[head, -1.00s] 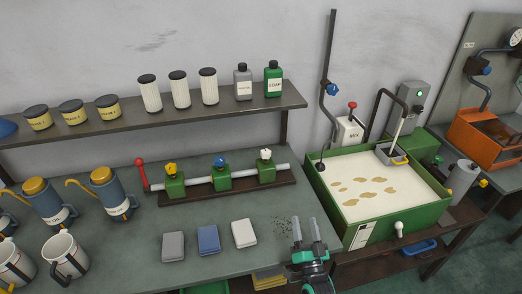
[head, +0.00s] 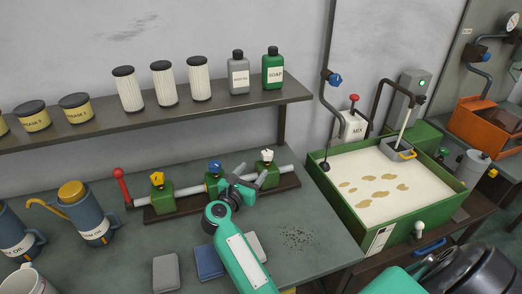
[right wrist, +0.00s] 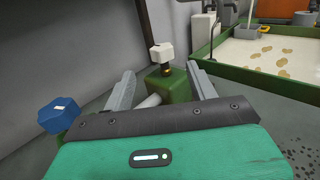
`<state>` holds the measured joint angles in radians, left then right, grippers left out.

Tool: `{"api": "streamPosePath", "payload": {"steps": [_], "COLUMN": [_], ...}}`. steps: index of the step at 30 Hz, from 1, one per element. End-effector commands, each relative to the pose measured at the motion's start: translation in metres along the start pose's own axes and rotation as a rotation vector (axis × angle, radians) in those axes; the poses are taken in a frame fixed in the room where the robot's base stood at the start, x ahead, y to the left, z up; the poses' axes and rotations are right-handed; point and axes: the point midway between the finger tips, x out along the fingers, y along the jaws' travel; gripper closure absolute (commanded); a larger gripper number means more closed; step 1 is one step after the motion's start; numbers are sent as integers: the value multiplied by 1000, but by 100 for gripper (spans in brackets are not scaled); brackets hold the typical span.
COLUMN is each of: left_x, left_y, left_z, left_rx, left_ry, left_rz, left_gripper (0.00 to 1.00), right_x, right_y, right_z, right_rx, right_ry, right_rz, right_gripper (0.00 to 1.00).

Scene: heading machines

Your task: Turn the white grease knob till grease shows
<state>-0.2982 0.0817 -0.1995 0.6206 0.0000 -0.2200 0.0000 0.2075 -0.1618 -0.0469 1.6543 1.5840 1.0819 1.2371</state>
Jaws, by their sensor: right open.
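The white knob (head: 267,156) sits on top of the rightmost green block (head: 267,173) on the pipe manifold. It also shows in the right wrist view (right wrist: 162,52), on a brass stem above its green block (right wrist: 170,86). My right gripper (head: 247,178) is just left of and in front of this block in the head view. In the wrist view its two fingers are spread, with the block and knob seen between and beyond them. The gripper is open and empty. I cannot tell whether a finger touches the block. My left gripper is not in view.
A blue knob (head: 215,167) and a yellow knob (head: 157,150) top the other blocks, with a red lever (head: 121,188) at the left end. Grey and blue pads lie in front, partly under my arm. A green-walled tank (head: 345,222) stands right; a shelf (head: 200,113) runs behind.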

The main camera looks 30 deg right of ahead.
Motion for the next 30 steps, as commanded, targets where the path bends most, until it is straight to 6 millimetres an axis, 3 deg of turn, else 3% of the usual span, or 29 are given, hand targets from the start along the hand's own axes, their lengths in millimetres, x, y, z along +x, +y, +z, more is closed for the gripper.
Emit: {"api": "streamPosePath", "payload": {"steps": [16, 21, 30], "left_x": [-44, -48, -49], "left_y": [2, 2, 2], "left_z": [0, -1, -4], "left_rx": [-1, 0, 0], "left_ry": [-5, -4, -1], "left_rz": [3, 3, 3], "left_gripper": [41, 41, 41], "right_x": [107, 124, 130], "right_y": [-1, 0, 0], "right_z": [5, 3, 1], "right_rx": [-9, -8, -6], "right_ry": [-5, -5, -4], "right_rz": [-1, 0, 1], "right_gripper": [42, 42, 42]}}
